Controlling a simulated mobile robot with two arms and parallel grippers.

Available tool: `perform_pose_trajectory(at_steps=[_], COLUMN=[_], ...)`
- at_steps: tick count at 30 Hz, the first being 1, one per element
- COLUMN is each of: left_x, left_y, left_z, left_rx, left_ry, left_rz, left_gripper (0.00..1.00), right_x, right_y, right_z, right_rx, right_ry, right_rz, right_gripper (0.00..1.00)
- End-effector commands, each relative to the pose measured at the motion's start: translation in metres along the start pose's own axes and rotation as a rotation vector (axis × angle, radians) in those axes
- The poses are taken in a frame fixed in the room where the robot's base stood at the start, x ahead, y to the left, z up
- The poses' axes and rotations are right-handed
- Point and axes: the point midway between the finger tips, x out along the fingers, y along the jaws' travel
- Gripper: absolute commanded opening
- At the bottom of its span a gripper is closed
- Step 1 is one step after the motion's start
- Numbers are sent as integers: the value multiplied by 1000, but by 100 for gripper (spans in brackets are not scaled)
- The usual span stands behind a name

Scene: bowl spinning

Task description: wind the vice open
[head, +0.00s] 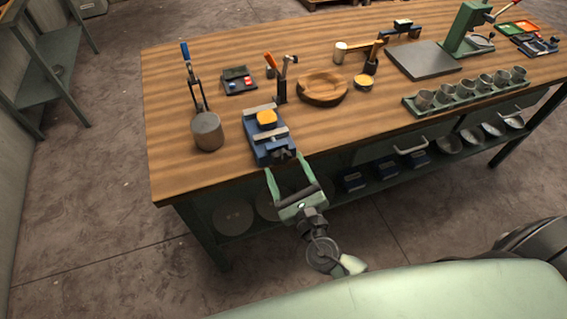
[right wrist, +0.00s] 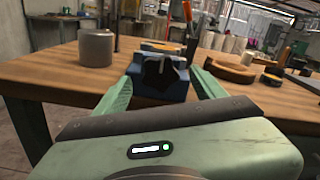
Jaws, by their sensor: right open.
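A blue vice (head: 270,152) stands at the front edge of the wooden bench, with a yellow piece (head: 266,117) between its pale jaws. Its dark screw end and handle (head: 284,154) face me over the edge. My right gripper (head: 291,168) is open and empty just in front of the vice, its two green fingers pointing at it. In the right wrist view the vice (right wrist: 158,88) lies between and beyond the fingertips, and its dark front end faces the camera. Whether a finger touches the handle I cannot tell. My left gripper is not in view.
A grey cylinder (head: 208,131) stands left of the vice on the bench (head: 165,100). A wooden bowl (head: 322,88) and upright tools (head: 282,80) are behind it. A rack of metal cups (head: 465,97) is to the right. The bench front right of the vice is clear.

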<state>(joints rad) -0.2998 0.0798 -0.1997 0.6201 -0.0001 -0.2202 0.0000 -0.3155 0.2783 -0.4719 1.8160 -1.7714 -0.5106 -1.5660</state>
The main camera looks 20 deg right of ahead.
Motion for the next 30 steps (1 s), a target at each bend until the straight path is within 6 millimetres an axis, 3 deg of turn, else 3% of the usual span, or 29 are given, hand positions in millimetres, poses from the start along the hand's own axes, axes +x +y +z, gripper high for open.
perform_pose_trajectory(at_steps=[3,10,30], left_x=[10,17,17], left_y=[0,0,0], left_z=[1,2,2], left_rx=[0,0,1], left_ry=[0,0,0], left_rz=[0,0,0], left_gripper=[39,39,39], right_x=[-23,-51,-54], right_y=[2,1,1], right_z=[-4,-2,-7], right_rx=[-1,-2,15], right_ry=[2,2,15], right_rz=[3,3,3], right_gripper=[70,70,70])
